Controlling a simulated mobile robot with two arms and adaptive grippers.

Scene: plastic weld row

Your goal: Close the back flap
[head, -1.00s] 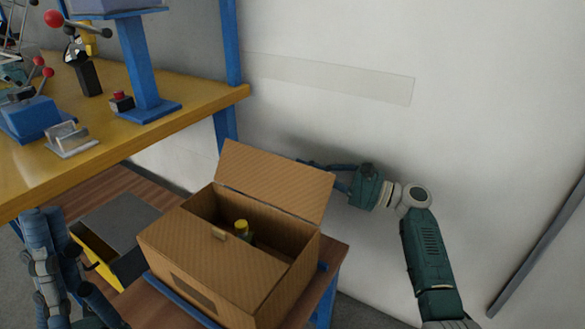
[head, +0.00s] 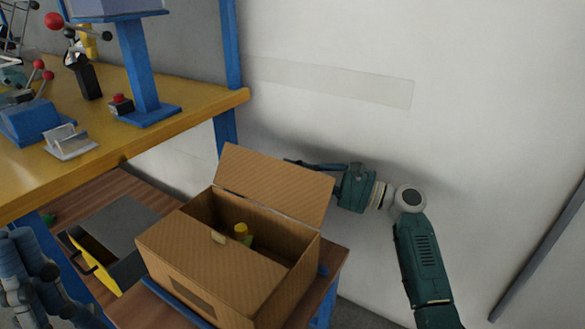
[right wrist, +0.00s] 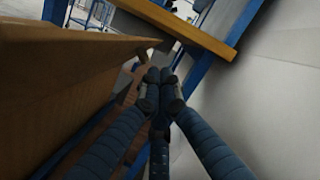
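The brown cardboard box (head: 205,255) has its back flap (head: 275,183) standing up, leaning slightly back towards the wall. The front part of the top is covered by a panel. A bottle with a yellow cap (head: 241,230) shows inside through the opening. My right gripper (head: 296,163) is behind the back flap, its fingers pointing left. In the right wrist view its fingertips (right wrist: 159,84) are together with nothing between them, beside the brown cardboard (right wrist: 65,85). Contact with the flap is not clear. My left gripper (head: 32,262) is at the lower left edge, partly cut off.
The box stands on a small wooden-topped stand (head: 328,262). A yellow workbench (head: 190,107) with fixtures and a blue post is at the upper left. A grey-and-yellow bin (head: 125,228) is left of the box. A white wall (head: 480,150) is close behind my right arm.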

